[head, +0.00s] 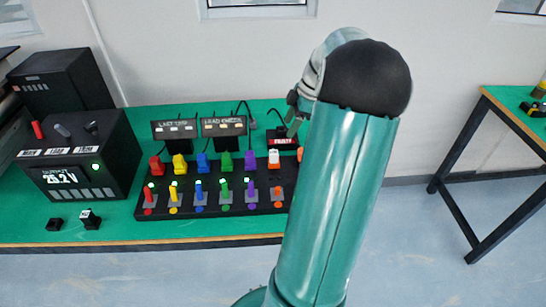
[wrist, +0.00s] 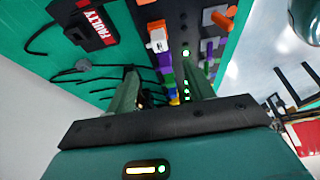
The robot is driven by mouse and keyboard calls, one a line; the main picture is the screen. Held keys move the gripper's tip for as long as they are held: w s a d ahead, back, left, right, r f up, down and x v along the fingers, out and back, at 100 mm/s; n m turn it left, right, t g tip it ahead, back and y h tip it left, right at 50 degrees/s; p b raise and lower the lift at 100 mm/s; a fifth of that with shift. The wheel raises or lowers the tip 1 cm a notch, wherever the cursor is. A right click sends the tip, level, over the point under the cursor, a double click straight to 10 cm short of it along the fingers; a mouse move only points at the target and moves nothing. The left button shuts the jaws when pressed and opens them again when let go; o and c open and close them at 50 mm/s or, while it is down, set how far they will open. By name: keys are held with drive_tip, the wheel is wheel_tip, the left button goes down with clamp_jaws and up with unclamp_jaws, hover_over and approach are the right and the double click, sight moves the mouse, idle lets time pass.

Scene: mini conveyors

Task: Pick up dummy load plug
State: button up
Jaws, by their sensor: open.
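No thing in view is readably marked as the dummy load plug. Small black blocks stand on the green bench at the front left in the head view, one plain (head: 55,224) and one with a white label (head: 90,218); I cannot tell if either is it. A white plug (head: 273,160) sits at the right of the black panel's back row, and it also shows in the wrist view (wrist: 158,40). My gripper (wrist: 163,85) is open, with nothing seen held between its fingers, above the bench near the panel's right end. In the head view my arm partly hides it.
The black panel (head: 210,211) carries several coloured plugs and levers. A tray marked FAULTY (wrist: 92,25) lies beside it. A black power unit (head: 80,150) and two small displays stand on the bench (head: 30,235). Another table (head: 480,150) stands at the right.

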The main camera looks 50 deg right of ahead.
sight(274, 152)
drive_tip(key=x, duration=0.7)
drive_tip(key=shift+w+f, duration=0.1)
drive_tip(key=shift+f, duration=0.3)
drive_tip(key=shift+x, duration=2.95)
drive_tip(key=shift+w, duration=0.15)
drive_tip(key=c, duration=1.1)
